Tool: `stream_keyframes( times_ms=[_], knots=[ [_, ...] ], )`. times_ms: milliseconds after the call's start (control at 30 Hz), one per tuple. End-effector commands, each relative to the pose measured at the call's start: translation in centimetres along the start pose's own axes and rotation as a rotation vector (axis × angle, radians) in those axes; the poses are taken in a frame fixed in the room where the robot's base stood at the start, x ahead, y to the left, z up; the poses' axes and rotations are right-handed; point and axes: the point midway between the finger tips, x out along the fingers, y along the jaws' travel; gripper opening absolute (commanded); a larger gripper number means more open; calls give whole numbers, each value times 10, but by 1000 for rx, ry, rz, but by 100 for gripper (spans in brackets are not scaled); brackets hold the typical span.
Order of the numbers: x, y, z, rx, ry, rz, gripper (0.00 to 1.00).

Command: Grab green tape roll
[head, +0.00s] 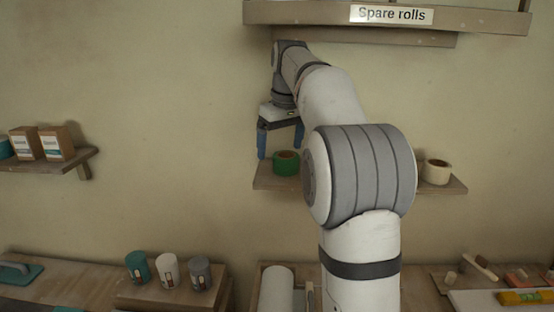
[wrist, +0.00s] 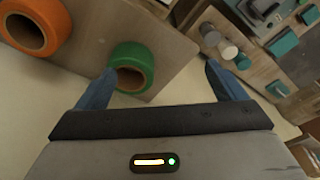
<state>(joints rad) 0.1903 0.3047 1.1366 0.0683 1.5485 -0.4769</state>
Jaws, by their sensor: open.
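The green tape roll (head: 286,163) sits on a small wooden wall shelf (head: 266,181), near its left end. My gripper (head: 280,150) is open and empty, with its blue fingers pointing down just above and around the roll's spot. In the wrist view the green roll (wrist: 144,57) lies ahead of my open fingers (wrist: 160,72), closer to the left finger, whose tip overlaps the roll's edge. The right finger is well clear of it. I cannot tell whether the left finger touches the roll.
In the wrist view an orange tape roll (wrist: 55,22) stands left of the green one on the shelf; my arm hides it in the head view. A cream roll (head: 436,172) is at the shelf's right end. An upper shelf labelled "Spare rolls" (head: 391,15) overhangs. Cups (head: 168,271) stand below.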

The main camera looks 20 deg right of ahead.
Motion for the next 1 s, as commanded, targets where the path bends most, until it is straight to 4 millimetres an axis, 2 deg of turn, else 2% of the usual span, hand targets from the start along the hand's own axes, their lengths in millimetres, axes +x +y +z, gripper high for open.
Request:
stream_keyframes(
  times_ms=[33,100,267,367,667,900,1000],
  knots=[
    [-2,13,-11,-11,-4,-4,90],
    [-4,24,-20,-32,-9,-11,90],
    [-4,40,-31,-60,-15,-19,90],
    [1,43,-32,-67,-18,-22,90],
    [34,46,-31,-66,-20,-22,90],
    [67,50,-31,-66,-17,-21,90],
    [73,50,-30,-66,-17,-20,90]
  ],
)
